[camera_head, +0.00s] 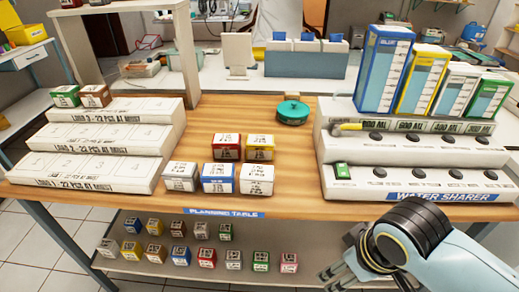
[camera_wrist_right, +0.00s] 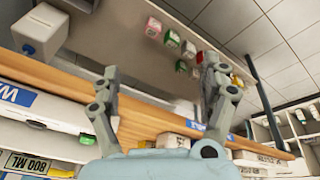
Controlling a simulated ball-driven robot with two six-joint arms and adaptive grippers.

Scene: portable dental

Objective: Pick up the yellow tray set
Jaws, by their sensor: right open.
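A small yellow box with a white printed label (camera_head: 260,147) stands on the wooden planning table, right of a red one and behind a white one. I cannot tell from the labels which is the yellow tray set. My right gripper (camera_head: 337,273) is low in front of the table's right part, apart from all boxes. In the right wrist view it (camera_wrist_right: 160,95) is open and empty. My left gripper is not in view.
The wooden table (camera_head: 290,180) has clear room in its middle. White stepped loading racks (camera_head: 95,165) stand left. The water sharer (camera_head: 420,185) with tall blue, yellow, white and green containers stands right. A green round lid (camera_head: 292,111) lies behind. The lower shelf (camera_head: 315,245) lies under the table edge.

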